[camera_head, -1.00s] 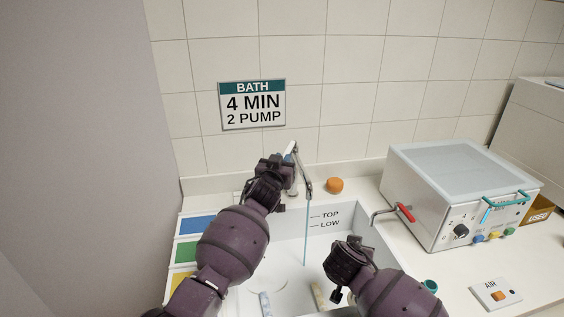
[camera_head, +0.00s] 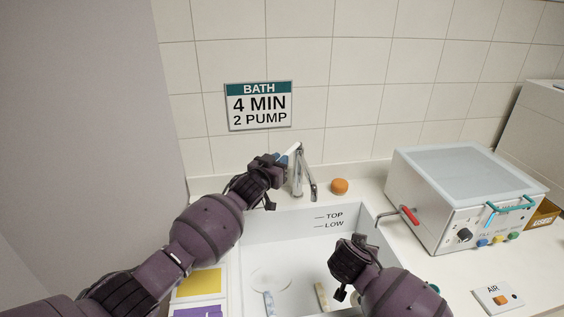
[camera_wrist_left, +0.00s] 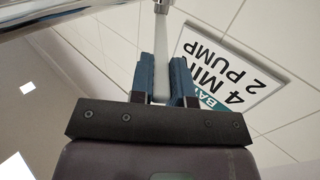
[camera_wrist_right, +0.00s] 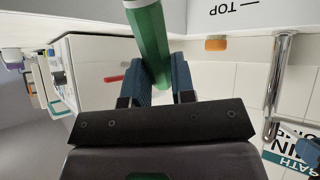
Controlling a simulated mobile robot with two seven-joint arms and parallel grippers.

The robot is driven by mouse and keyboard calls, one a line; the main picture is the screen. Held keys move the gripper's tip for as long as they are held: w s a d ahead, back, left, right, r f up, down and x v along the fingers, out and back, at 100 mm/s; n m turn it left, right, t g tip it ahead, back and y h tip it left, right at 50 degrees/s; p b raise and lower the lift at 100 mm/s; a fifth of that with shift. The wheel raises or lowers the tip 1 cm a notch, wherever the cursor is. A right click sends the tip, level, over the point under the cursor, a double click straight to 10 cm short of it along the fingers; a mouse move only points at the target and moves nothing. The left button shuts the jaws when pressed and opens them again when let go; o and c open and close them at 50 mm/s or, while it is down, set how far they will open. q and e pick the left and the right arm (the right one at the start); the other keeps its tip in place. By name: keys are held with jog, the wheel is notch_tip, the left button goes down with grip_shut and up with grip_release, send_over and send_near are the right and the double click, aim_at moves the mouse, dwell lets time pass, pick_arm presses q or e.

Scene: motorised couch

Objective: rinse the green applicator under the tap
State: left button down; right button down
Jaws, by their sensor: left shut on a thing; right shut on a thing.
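The green applicator (camera_wrist_right: 151,40) shows in the right wrist view, held between the fingers of my right gripper (camera_wrist_right: 160,72); the head view hides it behind that gripper (camera_head: 342,288), which is over the sink basin. My left gripper (camera_head: 282,162) is at the top of the tap (camera_head: 298,180), shut on its pale lever (camera_wrist_left: 161,50), which stands between the fingers in the left wrist view. No water stream shows under the tap's spout (camera_head: 313,192).
The white sink (camera_head: 300,224) has TOP and LOW marks on its back wall. Two pale sticks (camera_head: 269,303) (camera_head: 322,297) lie low in it. An orange round object (camera_head: 340,186) sits behind. A grey machine (camera_head: 440,222) with a red-handled pipe (camera_head: 409,215) stands right.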

pick_arm(q)
jog(key=shift+r, duration=0.1)
jog(key=c, duration=1.1)
grip_release()
jog(key=shift+s+a, duration=0.1)
jog(key=shift+a, duration=0.05)
jog(key=shift+b+v, duration=0.3)
jog(key=shift+v, duration=5.6)
pick_arm(e)
jog(key=shift+f, duration=0.25)
jog(key=shift+r, duration=0.1)
